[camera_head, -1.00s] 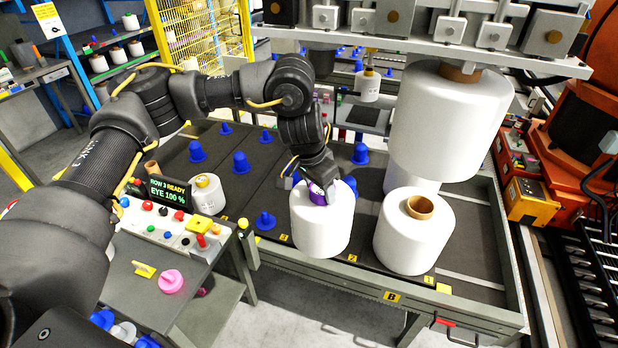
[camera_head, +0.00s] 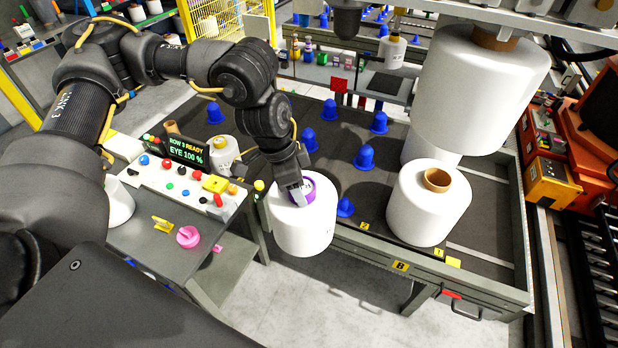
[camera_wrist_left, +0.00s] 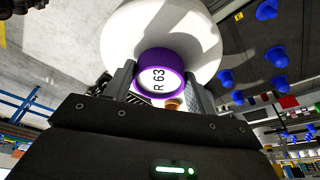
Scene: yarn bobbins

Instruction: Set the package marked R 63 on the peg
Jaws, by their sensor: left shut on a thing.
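My left gripper (camera_head: 294,188) is shut on the purple core of a white yarn package (camera_head: 305,232) and carries it upright. In the left wrist view the purple core (camera_wrist_left: 163,80) reads "R 63" between the fingers, with the white yarn (camera_wrist_left: 195,25) around it. In the head view the package hangs at the front edge of the dark table, covering part of it. A blue peg (camera_head: 345,207) stands just right of it. Other blue pegs (camera_head: 365,158) stand free further back; I cannot tell which one is meant. My right gripper is not in view.
A white package with a brown core (camera_head: 429,205) stands right on the table, below a large hanging package (camera_head: 482,90). The table's front rail (camera_head: 400,262) runs below.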

